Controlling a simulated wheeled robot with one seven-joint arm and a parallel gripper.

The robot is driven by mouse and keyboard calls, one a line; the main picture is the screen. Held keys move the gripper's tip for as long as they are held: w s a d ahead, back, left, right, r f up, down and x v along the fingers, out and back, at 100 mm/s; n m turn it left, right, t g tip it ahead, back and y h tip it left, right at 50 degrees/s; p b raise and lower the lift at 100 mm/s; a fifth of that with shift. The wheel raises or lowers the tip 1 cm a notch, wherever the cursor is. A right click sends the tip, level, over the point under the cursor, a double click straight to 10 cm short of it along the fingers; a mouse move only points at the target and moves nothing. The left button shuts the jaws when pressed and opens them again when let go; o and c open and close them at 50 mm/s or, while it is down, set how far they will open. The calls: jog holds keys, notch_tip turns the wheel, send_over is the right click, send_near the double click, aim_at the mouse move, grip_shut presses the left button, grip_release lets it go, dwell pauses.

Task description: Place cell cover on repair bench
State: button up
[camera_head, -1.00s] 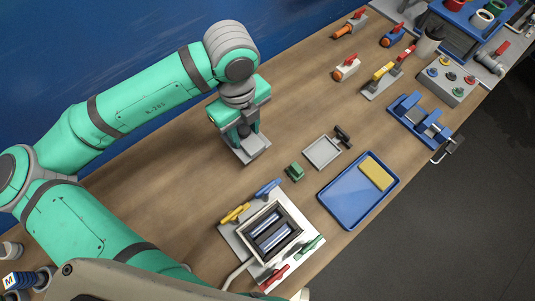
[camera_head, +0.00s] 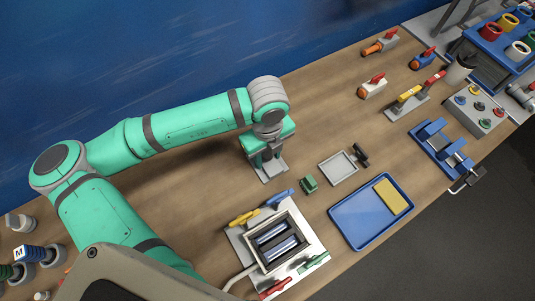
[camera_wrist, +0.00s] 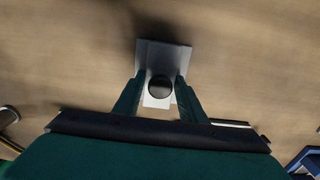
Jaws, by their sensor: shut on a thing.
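My gripper (camera_head: 267,160) is shut on the cell cover (camera_head: 272,174), a light grey plate with a dark round knob. In the wrist view the cover (camera_wrist: 180,58) lies between and beyond the two green fingers, with the knob (camera_wrist: 160,88) between the fingertips. The cover is over the wooden surface; whether it touches it is hard to tell. The open cell (camera_head: 299,224), a square box with dark slots inside, stands below and right of my gripper in the head view. I cannot tell which part is the repair bench.
A small green block (camera_head: 309,184) and a shallow grey tray (camera_head: 340,178) lie right of the cover. A blue tray (camera_head: 365,225) holds a yellow block (camera_head: 390,196). A blue clamp fixture (camera_head: 437,145) stands further right. Bare wood (camera_head: 325,110) lies up and right of my gripper.

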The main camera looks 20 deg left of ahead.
aim_at(267, 155)
jog(key=o, duration=1.2)
jog(key=shift+f, duration=0.1)
jog(key=shift+c, duration=0.2)
notch_tip(267, 155, up, 12)
